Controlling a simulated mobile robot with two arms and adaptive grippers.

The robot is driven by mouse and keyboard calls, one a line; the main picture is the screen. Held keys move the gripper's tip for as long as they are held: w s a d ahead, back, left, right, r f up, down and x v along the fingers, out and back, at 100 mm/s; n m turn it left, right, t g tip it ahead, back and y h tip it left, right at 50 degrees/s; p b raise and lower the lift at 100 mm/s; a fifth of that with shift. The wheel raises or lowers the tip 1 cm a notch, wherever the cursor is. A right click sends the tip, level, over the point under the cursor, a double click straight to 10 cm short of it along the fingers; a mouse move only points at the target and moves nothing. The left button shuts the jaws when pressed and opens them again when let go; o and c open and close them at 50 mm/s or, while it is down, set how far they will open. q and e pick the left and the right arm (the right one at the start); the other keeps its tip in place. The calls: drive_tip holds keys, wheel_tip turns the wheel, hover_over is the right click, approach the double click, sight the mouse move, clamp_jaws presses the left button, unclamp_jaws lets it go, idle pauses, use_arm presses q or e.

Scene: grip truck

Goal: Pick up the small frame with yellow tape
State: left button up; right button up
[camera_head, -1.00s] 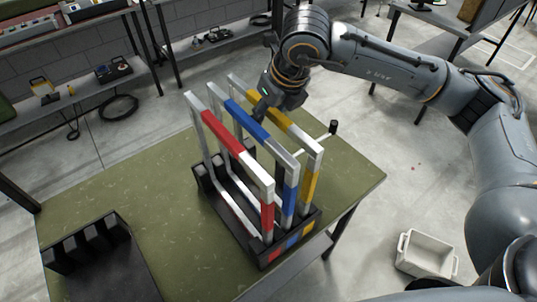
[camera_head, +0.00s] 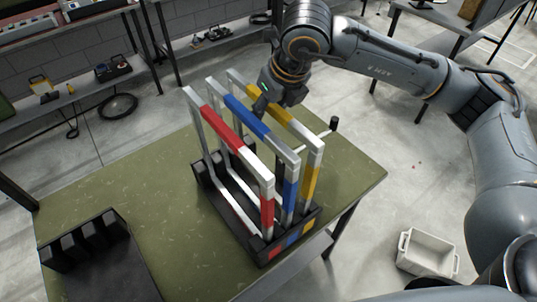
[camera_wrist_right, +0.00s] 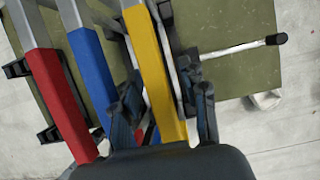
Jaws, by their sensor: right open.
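The frame with yellow tape (camera_head: 276,105) stands upright in a black rack (camera_head: 228,210), rightmost of three frames. It also shows in the right wrist view (camera_wrist_right: 152,70). Beside it stand the frame with blue tape (camera_head: 246,118) and the frame with red tape (camera_head: 222,128). My right gripper (camera_head: 268,106) is open at the far part of the yellow-taped frame's top bar. In the right wrist view its two fingers (camera_wrist_right: 163,108) lie on either side of the yellow bar, with no clear grip. My left gripper is not in view.
The rack stands on a green table (camera_head: 150,190). A black slotted holder (camera_head: 100,250) lies at the table's front left. A rod with a black knob (camera_head: 333,124) sticks out right of the frames. A white bin (camera_head: 427,252) is on the floor at right.

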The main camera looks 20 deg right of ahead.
idle(0.4)
clamp_jaws()
idle(0.4)
drive_tip(key=shift+r+p, duration=0.45)
drive_tip(key=shift+p, duration=0.35)
wheel_tip(320, 180, up, 29)
drive_tip(key=p, duration=0.3)
drive_tip(key=shift+f, duration=0.2)
idle(0.8)
